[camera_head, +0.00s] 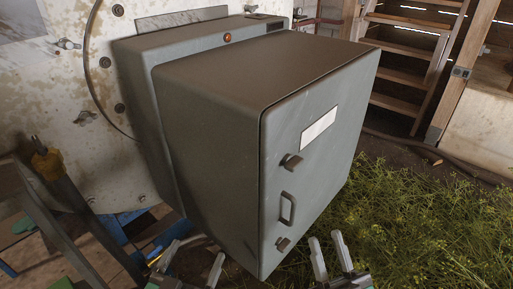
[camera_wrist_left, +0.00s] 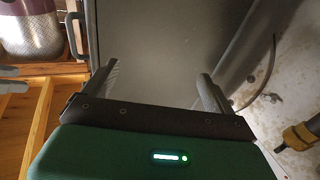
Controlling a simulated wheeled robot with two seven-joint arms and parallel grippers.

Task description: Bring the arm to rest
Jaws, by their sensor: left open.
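My left gripper (camera_head: 196,250) is at the bottom of the head view, in front of the lower left side of a grey-green cabinet (camera_head: 205,165). Its two fingers are apart with nothing between them. In the left wrist view the same gripper (camera_wrist_left: 160,68) is open, and a plain grey panel (camera_wrist_left: 150,40) fills the view beyond its fingers. My right gripper (camera_head: 326,238) is at the bottom right of the cabinet door. Its fingers are apart and I see nothing between them. Much of both arms is outside the head view.
The cabinet door is shut, with a handle (camera_head: 287,208), two latches and a white label (camera_head: 319,129). A spotted pale vessel wall (camera_head: 75,110) stands behind left. Green herbs (camera_head: 425,215) cover the floor at right. Wooden steps (camera_head: 405,50) stand at the back.

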